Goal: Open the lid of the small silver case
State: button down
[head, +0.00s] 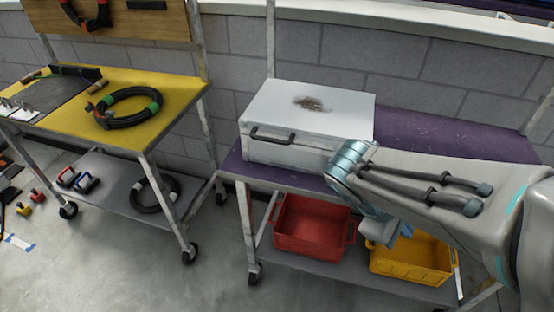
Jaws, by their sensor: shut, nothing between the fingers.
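The silver case (275,112) sits on the purple top shelf of a cart, its lid closed. The lid has a brown rusty stain. A dark handle (272,136) is on its front face, toward the left. My gripper (378,238) hangs in front of the shelf edge, below and to the right of the case, over the gap between the two bins. It is apart from the case, and its fingers are partly hidden by my wrist. It is shut and empty. My arm covers the case's lower right front corner.
A red bin (305,235) and a yellow bin (412,262) stand on the cart's lower shelf. The purple shelf (425,137) is bare right of the case. A yellow-topped cart (180,95) with coiled cables stands at left. Grey floor (215,285) between the carts is clear.

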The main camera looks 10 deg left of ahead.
jog(key=w+a+f+n+t+h+b, duration=0.1)
jog(key=w+a+f+n+t+b, duration=0.3)
jog(key=a+n, duration=0.3)
jog(key=w+a+f+n+t+h+b, duration=0.2)
jog(key=w+a+n+t+b, duration=0.2)
jog(key=a+n+t+b, duration=0.2)
jog(key=s+a+f+n+t+y+b, duration=0.15)
jog(key=a+n+t+y, duration=0.3)
jog(key=a, duration=0.45)
jog(key=s+a+f+n+t+y+b, duration=0.1)
jog(key=s+a+n+t+y+b, duration=0.2)
jog(key=a+n, duration=0.4)
jog(key=w+r+m+y, duration=0.1)
jog(key=w+r, duration=0.4)
jog(key=w, duration=0.8)
jog(key=shift+a+r+b, duration=0.2)
jog(key=shift+a+b, duration=0.15)
jog(key=shift+r+t, duration=0.1)
jog(key=shift+t, duration=0.15)
